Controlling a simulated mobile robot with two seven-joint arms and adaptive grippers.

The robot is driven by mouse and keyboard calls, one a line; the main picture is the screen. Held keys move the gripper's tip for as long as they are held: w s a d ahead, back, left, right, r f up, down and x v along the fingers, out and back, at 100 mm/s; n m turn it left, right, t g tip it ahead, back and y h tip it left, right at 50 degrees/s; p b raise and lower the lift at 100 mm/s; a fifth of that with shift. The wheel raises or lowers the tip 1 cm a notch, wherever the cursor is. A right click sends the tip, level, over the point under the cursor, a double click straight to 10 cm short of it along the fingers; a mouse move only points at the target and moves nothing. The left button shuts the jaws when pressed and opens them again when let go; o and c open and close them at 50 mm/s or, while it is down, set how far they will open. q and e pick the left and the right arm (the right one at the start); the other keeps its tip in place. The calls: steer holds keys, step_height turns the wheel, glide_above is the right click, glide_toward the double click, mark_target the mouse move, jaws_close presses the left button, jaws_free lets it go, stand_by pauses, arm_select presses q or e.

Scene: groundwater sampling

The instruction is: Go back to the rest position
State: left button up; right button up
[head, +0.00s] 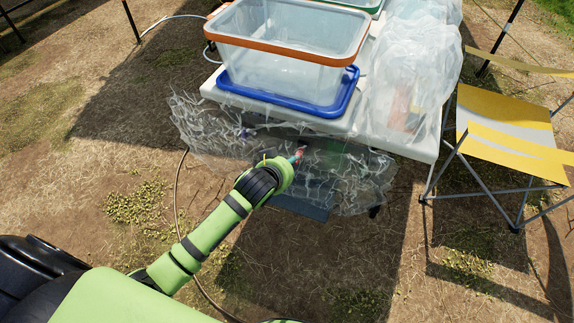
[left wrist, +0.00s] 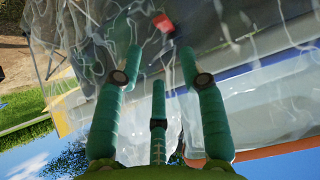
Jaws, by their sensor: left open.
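My left gripper (head: 298,155) is at the front of the white table (head: 225,92), close to the clear plastic sheeting (head: 345,180) that hangs below the table edge. In the left wrist view its teal fingers (left wrist: 160,62) are spread apart with nothing between them. A small red object (left wrist: 162,22) shows beyond the fingertips, in or behind the plastic; I cannot tell which. In the head view most of the gripper is hidden by my own wrist. My right gripper is not in view.
A clear bin with an orange rim (head: 290,48) stands by a blue tray rim (head: 290,103) on the table. Plastic-wrapped items (head: 410,75) stand right of it. A yellow and white folding chair (head: 510,125) is at the right. A hose (head: 177,200) lies on the open dry ground.

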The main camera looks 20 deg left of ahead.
arm_select(q)
steer(key=shift+s, duration=0.1)
stand_by(0.5)
steer(key=s+a+f+m+g+p, duration=0.1)
steer(key=s+a+f+g+p, duration=0.1)
steer(key=s+f, duration=0.8)
steer(key=s+a+f+g+p, duration=0.25)
steer(key=s+f, duration=0.45)
steer(key=f, duration=0.6)
steer(key=s+f+g, duration=0.2)
steer(key=s+f, duration=0.3)
steer(key=s, duration=0.9)
steer(key=s+f+m+g+p, duration=0.1)
steer(key=s+f, duration=0.4)
steer(key=s, duration=0.9)
steer(key=shift+s+d+g, duration=0.25)
steer(key=shift+d+g, duration=0.05)
steer(key=shift+g, duration=0.55)
